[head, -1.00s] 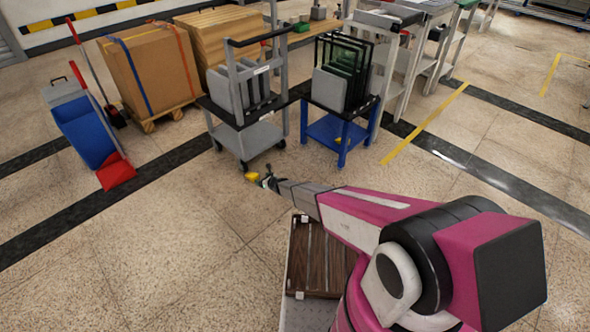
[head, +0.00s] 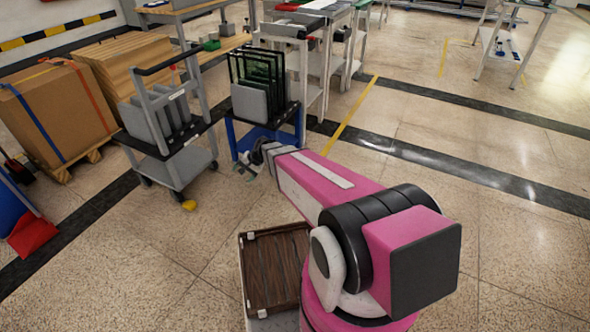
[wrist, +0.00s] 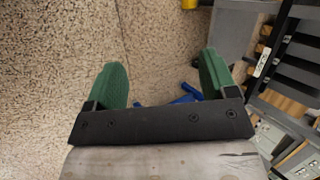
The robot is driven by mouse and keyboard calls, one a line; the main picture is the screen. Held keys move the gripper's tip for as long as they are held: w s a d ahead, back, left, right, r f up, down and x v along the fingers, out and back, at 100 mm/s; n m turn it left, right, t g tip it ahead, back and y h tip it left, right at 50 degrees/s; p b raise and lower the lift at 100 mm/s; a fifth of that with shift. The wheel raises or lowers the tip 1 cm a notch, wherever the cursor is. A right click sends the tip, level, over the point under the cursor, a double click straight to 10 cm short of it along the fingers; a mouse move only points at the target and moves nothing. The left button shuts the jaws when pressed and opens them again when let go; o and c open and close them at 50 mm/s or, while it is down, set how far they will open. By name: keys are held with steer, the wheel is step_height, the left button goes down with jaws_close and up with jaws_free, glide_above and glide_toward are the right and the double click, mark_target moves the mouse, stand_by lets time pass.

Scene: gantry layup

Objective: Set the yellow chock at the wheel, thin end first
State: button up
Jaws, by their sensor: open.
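The yellow chock (head: 189,205) lies on the floor close against the front caster wheel (head: 176,196) of the grey cart (head: 185,165). I cannot tell from this distance whether it touches the wheel, or which way its thin end points. A small yellow piece, likely the chock (wrist: 188,3), shows at the top edge of the wrist view. My gripper (head: 252,163) is to the right of the chock and apart from it, in front of the blue cart. In the wrist view its green fingers (wrist: 163,68) are spread, with nothing held between them.
The blue cart (head: 233,140) with dark glass panels stands right of the grey cart, close to my gripper. A large cardboard box (head: 45,110) is at the left. A brown slatted crate (head: 272,270) is near my base. The floor left of the crate is clear.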

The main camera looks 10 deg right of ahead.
steer(key=s+d+r+n+h, duration=0.2)
steer(key=s+d+r+h, duration=0.1)
steer(key=s+d+r, duration=0.3)
steer(key=s+d+r+n+g+h, duration=0.1)
steer(key=s+d+r+n+h, duration=0.2)
steer(key=s+d+r, duration=0.3)
steer(key=s+d+h, duration=0.1)
steer(key=s+d, duration=0.3)
steer(key=d, duration=0.3)
steer(key=shift+d+r+g, duration=0.2)
steer(key=shift+g, duration=0.1)
